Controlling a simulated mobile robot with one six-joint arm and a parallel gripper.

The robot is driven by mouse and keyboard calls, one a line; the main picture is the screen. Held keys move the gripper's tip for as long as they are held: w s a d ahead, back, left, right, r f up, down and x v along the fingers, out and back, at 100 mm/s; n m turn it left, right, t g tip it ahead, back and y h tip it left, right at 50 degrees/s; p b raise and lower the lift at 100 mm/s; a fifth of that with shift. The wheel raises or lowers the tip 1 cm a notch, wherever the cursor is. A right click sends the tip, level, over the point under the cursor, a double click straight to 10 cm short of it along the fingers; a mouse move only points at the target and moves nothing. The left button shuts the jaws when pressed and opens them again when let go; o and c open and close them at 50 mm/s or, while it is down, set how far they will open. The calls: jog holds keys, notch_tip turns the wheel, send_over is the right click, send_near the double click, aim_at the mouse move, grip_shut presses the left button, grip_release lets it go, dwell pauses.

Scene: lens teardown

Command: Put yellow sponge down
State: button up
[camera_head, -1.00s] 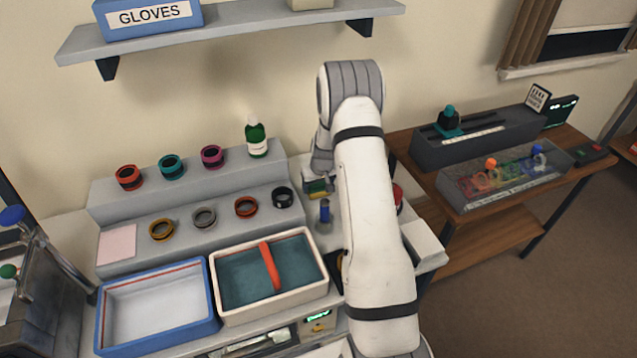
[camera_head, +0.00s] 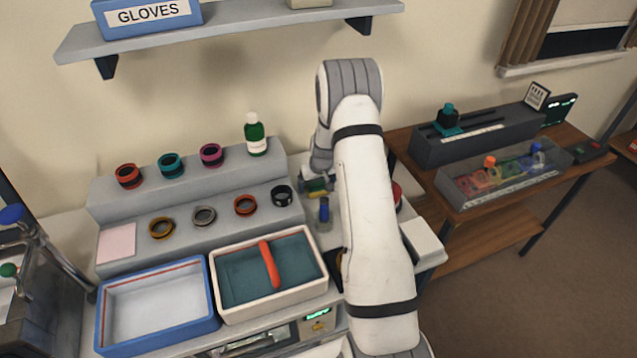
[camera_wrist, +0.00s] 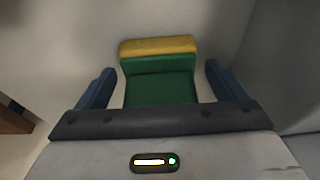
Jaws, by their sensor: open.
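The yellow sponge (camera_wrist: 158,46) shows in the wrist view as a yellow layer on a green block (camera_wrist: 160,85). It sits between the two blue fingers of my gripper (camera_wrist: 160,86), with a visible gap on each side. The fingers are open and do not touch it. In the head view the sponge (camera_head: 317,184) is small, at the back of the bench under my wrist, and partly hidden by my arm.
A small blue-capped bottle (camera_head: 324,210) stands just in front of the sponge. A stepped grey rack (camera_head: 130,255) with several coloured rings is to the left. A cream tray (camera_head: 318,290) and a blue tray (camera_head: 103,325) lie in front. A green bottle (camera_head: 255,137) stands on the upper step.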

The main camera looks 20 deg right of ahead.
jog(key=s+a+b+v, duration=0.1)
jog(key=a+v, duration=0.1)
jog(key=v, duration=0.9)
jog(key=s+a+f+b+v, duration=0.1)
jog(key=s+a+v, duration=0.15)
jog(key=v, duration=0.85)
jog(key=s+a+r, duration=0.2)
jog(key=s+r, duration=0.1)
jog(key=s, duration=0.6)
jog(key=s+a+r, duration=0.3)
jog(key=s+r, duration=0.1)
jog(key=s, duration=0.5)
jog(key=s+a+r, duration=0.3)
jog(key=s+r, duration=0.1)
jog(key=s, duration=0.5)
jog(key=shift+s+a, duration=0.25)
